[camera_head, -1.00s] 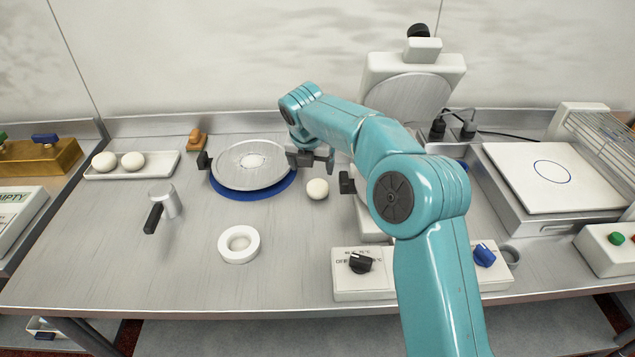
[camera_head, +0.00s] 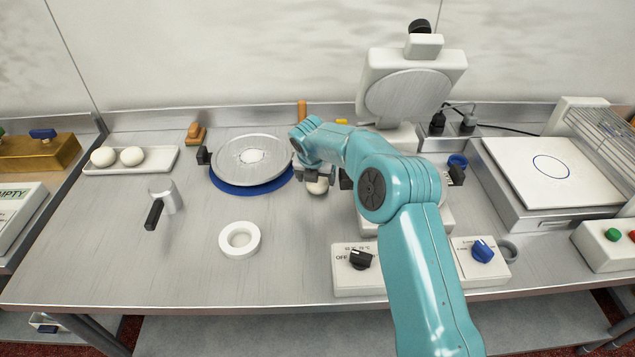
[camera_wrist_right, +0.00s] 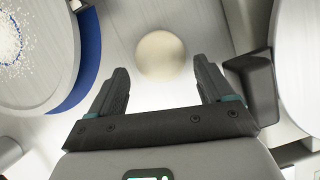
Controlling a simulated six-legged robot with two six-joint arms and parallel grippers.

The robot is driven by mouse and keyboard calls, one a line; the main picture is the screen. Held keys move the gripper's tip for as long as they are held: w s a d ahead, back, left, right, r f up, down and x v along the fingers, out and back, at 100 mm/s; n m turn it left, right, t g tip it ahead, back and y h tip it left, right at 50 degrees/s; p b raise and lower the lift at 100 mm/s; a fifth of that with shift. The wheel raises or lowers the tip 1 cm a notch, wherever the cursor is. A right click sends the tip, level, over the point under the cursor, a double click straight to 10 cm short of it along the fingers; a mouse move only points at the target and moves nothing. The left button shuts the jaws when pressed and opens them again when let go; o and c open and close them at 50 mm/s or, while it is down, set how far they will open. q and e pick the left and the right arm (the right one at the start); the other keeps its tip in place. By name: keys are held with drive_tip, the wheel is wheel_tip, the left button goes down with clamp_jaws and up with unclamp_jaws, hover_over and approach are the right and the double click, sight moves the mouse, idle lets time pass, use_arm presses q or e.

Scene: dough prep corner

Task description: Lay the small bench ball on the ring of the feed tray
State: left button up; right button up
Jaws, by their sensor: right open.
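The small bench ball (camera_head: 317,188), cream and round, lies on the steel table right of the round plate with the blue base. My right gripper (camera_head: 318,176) is directly over it, partly covering it in the head view. In the right wrist view the ball (camera_wrist_right: 160,55) lies ahead of the open, empty fingers (camera_wrist_right: 161,68), centred between their tips; contact is not visible. The feed tray (camera_head: 510,185) is the flat white plate at the right, with a thin blue ring (camera_head: 552,181) drawn on its empty surface. My left gripper is not in view.
The round plate (camera_head: 225,176) stands close left of the ball, and a white press (camera_head: 372,75) with its lid raised stands close right. A white ring-shaped dish (camera_head: 228,248), a metal cup (camera_head: 165,190) and a tray with two balls (camera_head: 165,157) are further left. The front-left table is clear.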

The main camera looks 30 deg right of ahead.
sight(318, 186)
drive_tip(key=p+x, duration=0.1)
drive_tip(key=x, duration=0.3)
drive_tip(key=shift+w+d, duration=0.1)
drive_tip(key=shift+d, duration=0.1)
drive_tip(key=shift+a+r, duration=0.1)
drive_tip(key=shift+a, duration=0.05)
drive_tip(key=c, duration=0.9)
